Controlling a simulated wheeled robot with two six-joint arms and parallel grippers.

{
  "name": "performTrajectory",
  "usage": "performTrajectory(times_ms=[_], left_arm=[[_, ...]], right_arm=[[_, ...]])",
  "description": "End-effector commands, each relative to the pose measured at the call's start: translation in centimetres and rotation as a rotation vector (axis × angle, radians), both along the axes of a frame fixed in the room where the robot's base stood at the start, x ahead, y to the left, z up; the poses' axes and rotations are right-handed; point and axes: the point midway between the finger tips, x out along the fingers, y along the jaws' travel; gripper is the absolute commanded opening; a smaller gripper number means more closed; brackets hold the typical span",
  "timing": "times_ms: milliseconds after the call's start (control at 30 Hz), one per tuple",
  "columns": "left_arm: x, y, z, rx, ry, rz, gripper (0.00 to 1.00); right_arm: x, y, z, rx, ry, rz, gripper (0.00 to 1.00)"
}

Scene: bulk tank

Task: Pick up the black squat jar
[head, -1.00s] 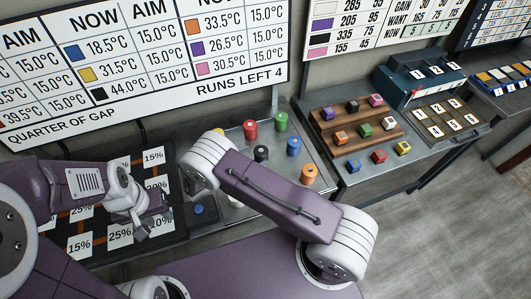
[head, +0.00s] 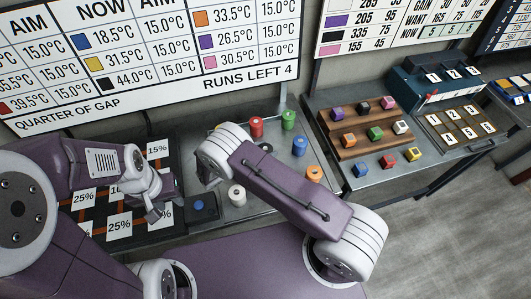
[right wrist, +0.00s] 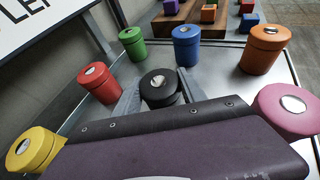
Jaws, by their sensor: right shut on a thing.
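The black squat jar (right wrist: 160,88) stands among other coloured jars on the metal tank top. In the right wrist view my right gripper (right wrist: 158,97) has one finger on each side of it, shut on its body. The jar's lower part is hidden behind my gripper's body. In the head view the black jar (head: 265,147) shows only partly above my right arm, and my right gripper is hidden there. My left gripper (head: 160,200) hangs empty over the board of percent cards, its fingers spread apart.
Close around are the red jar (right wrist: 99,83), green jar (right wrist: 132,43), blue jar (right wrist: 187,46), orange jar (right wrist: 265,50), pink jar (right wrist: 285,110) and yellow jar (right wrist: 33,150). A wooden rack (head: 365,133) with coloured cubes is right.

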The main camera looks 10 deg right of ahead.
Motion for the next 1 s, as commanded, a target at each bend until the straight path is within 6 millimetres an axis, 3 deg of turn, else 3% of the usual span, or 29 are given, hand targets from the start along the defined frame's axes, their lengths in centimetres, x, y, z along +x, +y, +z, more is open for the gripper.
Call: performTrajectory(times_ms=[167,367,800,1000], left_arm=[[0.0,0.0,-0.1,0.0,0.0,0.0,0.36],[0.0,0.0,-0.5,0.0,0.0,0.0,0.36],[0.0,0.0,-1.2,0.0,0.0,0.0,0.36],[0.0,0.0,-1.4,0.0,0.0,0.0,0.36]], right_arm=[[0.0,0.0,0.3,0.004,0.002,0.0,0.02],[0.0,0.0,3.6,0.005,-0.001,0.0,0.02],[-2.3,-9.3,9.5,0.004,0.002,-0.004,0.02],[-2.8,-11.2,10.7,0.002,0.002,-0.001,0.02]])
